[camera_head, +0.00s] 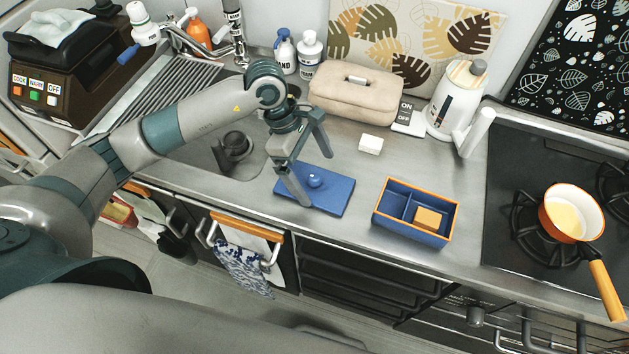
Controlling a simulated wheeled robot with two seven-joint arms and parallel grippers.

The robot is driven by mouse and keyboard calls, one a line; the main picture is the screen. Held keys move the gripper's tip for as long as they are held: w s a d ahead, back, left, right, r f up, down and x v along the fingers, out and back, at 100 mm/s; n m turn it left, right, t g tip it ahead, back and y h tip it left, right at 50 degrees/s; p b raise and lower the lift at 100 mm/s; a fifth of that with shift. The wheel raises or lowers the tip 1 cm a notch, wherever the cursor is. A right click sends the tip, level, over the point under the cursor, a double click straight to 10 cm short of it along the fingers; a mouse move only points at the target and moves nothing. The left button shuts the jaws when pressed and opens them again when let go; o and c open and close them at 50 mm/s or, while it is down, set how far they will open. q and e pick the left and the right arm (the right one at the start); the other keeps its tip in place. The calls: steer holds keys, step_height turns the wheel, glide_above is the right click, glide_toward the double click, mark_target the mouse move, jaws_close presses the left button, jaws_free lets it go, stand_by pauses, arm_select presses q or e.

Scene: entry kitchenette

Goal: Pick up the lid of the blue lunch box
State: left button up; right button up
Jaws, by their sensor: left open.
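The blue lid (335,193) lies flat on the steel counter, with a small round blue knob (315,180) on top. The blue lunch box (412,232) stands open to its right, apart from the lid. It has an orange rim, inner dividers and an orange-yellow block (428,217) in one compartment. My left gripper (315,181) is open over the lid, pointing down. Its two fingers appear on either side of the knob, and one covers part of the lid's left side. I cannot tell whether a finger touches the lid. My right gripper is out of view.
A beige bag (356,98), a white block (371,144) and a white kettle (455,100) stand behind. The sink (205,158) is left. An orange pan (571,213) sits on the stove at right. Bare counter lies between lid and lunch box.

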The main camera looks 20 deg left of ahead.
mark_target(320, 179)
arm_select(q)
steer(key=p+x, duration=0.1)
steer(key=x, duration=0.2)
steer(key=shift+r, duration=0.1)
steer(key=shift+d+f, duration=0.15)
steer(key=shift+f, duration=0.25)
steer(key=c, duration=1)
steer(key=shift+w+r, duration=0.1)
steer(key=shift+r, duration=0.05)
steer(key=shift+c, duration=0.2)
